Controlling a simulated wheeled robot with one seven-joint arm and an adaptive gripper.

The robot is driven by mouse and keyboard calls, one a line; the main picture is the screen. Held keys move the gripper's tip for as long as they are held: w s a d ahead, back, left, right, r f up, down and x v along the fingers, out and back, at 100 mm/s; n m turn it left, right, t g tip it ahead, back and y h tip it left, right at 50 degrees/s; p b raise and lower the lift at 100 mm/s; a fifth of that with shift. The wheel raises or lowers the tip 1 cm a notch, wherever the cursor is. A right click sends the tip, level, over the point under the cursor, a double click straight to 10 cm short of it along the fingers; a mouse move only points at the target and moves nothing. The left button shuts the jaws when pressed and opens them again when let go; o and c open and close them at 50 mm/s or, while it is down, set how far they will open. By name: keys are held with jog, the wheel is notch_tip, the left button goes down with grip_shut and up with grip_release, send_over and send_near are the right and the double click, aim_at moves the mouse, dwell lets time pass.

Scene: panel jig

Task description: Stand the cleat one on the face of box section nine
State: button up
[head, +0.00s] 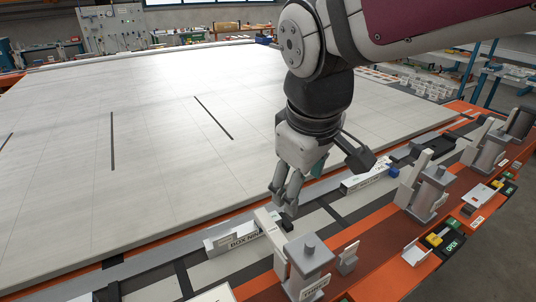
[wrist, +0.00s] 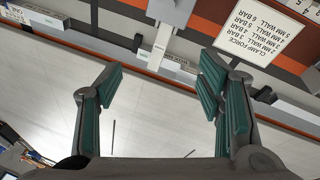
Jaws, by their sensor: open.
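Box section nine (head: 226,241) is a pale bar labelled BOX NINE along the front of the large table; its label (wrist: 180,63) also shows in the wrist view. My gripper (head: 286,200) is above the strip near this bar's right end, beside a grey clamp arm. In the wrist view my gripper (wrist: 160,82) is open, its teal pads wide apart with nothing between them. I cannot tell for certain which piece is cleat one. A small white angle piece (head: 414,252) lies at the front right.
A grey clamp (head: 308,258) stands at the front with its arm over the bar; a similar clamp (head: 427,195) stands to its right. A clamp force sign (wrist: 262,30) is nearby. Another box section (head: 368,180) lies to the right. The large pale tabletop (head: 150,150) is mostly bare.

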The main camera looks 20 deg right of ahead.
jog(key=s+d+m+t+y, duration=0.1)
jog(key=s+m, duration=0.4)
jog(key=s, duration=0.3)
jog(key=shift+s+d+m, duration=0.35)
jog(key=shift+d+m, duration=0.05)
dwell(0.6)
